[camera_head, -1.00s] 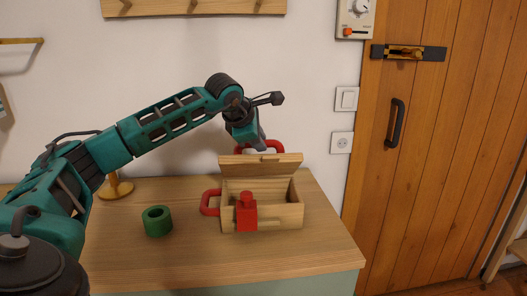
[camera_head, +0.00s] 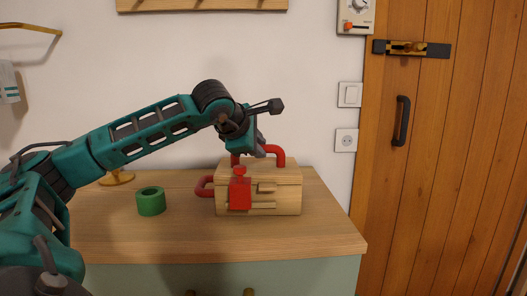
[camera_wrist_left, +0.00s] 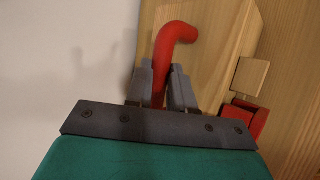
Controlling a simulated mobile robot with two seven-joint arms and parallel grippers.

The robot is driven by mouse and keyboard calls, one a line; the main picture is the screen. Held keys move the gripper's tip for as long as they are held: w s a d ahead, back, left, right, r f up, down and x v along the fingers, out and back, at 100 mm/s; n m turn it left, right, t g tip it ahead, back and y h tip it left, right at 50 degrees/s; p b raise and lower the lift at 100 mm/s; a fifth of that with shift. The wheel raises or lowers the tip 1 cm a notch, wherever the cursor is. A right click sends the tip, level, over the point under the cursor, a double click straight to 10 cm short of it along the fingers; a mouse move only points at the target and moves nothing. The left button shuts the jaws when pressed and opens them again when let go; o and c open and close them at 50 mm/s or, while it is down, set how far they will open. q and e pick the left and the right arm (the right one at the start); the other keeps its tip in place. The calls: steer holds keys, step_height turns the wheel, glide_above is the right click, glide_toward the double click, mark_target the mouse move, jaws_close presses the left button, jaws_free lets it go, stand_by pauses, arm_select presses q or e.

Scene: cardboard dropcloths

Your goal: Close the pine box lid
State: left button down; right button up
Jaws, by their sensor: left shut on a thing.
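The pine box (camera_head: 278,203) stands on the wooden counter, with its lid (camera_head: 262,171) down over the top. A red handle (camera_head: 274,150) stands on the lid, another red handle (camera_head: 203,186) is on the box's left side, and a red latch (camera_head: 240,193) is on its front. My left gripper (camera_head: 258,151) is at the lid handle. In the left wrist view its two grey fingers (camera_wrist_left: 163,88) are shut on the red lid handle (camera_wrist_left: 172,42). My right gripper is not in view.
A green ring-shaped block (camera_head: 151,202) stands on the counter (camera_head: 320,235), left of the box. A brass-coloured stand (camera_head: 117,178) is partly behind my left arm. The counter right of the box is clear. A wooden door (camera_head: 450,150) is further right.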

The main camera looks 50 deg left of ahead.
arm_select(q)
steer(key=shift+w+f, duration=0.15)
steer(key=shift+f, duration=0.1)
steer(key=c, duration=1.2)
jaws_free()
steer(key=shift+a, duration=0.15)
steer(key=shift+o, duration=1.2)
steer(key=shift+r, duration=0.1)
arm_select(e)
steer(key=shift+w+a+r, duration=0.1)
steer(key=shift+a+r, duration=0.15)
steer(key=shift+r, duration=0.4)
arm_select(q)
steer(key=shift+r, duration=0.1)
steer(key=shift+s+r, duration=0.2)
steer(key=shift+s, duration=0.15)
steer(key=v, duration=1.1)
steer(key=shift+s+d+r, duration=0.3)
steer(key=shift+s+r, duration=0.05)
steer(key=shift+s, duration=0.1)
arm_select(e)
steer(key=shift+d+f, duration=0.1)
